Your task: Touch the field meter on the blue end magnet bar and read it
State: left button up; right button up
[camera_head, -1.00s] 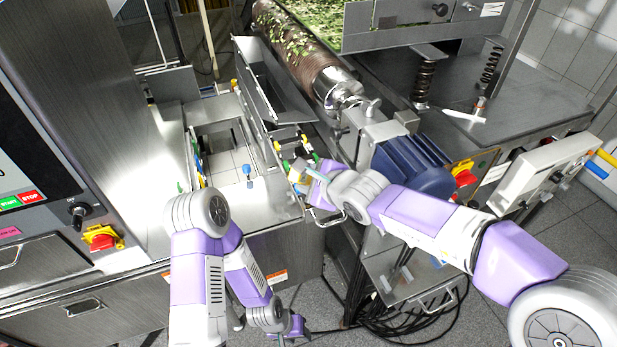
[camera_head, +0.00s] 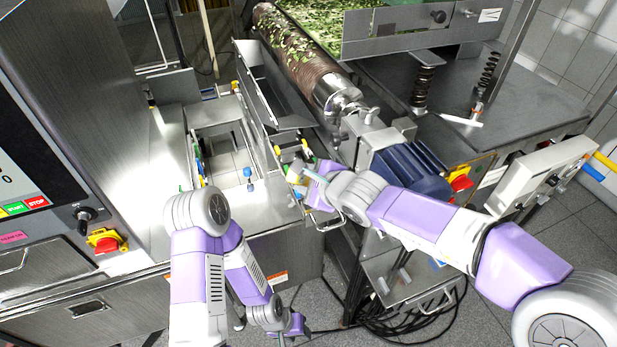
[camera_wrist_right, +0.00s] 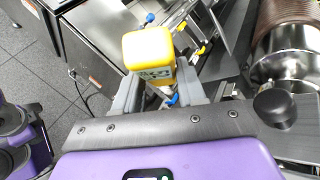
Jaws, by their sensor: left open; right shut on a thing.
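My right gripper (camera_head: 300,170) is shut on the yellow field meter (camera_wrist_right: 148,48), which has a small greenish display, in the right wrist view. In the head view it is over the steel frame beside the roller. A blue bar end (camera_wrist_right: 172,100) shows just below the meter, between the grey fingers; I cannot tell whether they touch. Another blue knob (camera_wrist_right: 150,18) is beyond the meter. In the head view a blue-topped post (camera_head: 249,174) stands left of my right gripper. Which is the blue end magnet bar is unclear. My left gripper (camera_head: 293,326) is open, low and empty near the floor.
A roller with green leaves (camera_head: 300,60) and a blue motor (camera_head: 410,172) lie beside my right arm. A steel cabinet with a red stop switch (camera_head: 106,241) stands at left. Yellow- and green-tipped bars (camera_head: 292,155) sit in the frame. Cables lie on the floor below.

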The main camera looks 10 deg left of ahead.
aim_at(298, 177)
jog(key=s+r, duration=0.1)
jog(key=s+r+p, duration=0.1)
jog(key=r, duration=0.1)
jog(key=s+r+p, duration=0.1)
jog(key=shift+s+a+r, duration=0.2)
jog(key=shift+s+a, duration=0.1)
jog(key=shift+a, duration=0.05)
jog(key=shift+f, duration=0.1)
dwell(0.5)
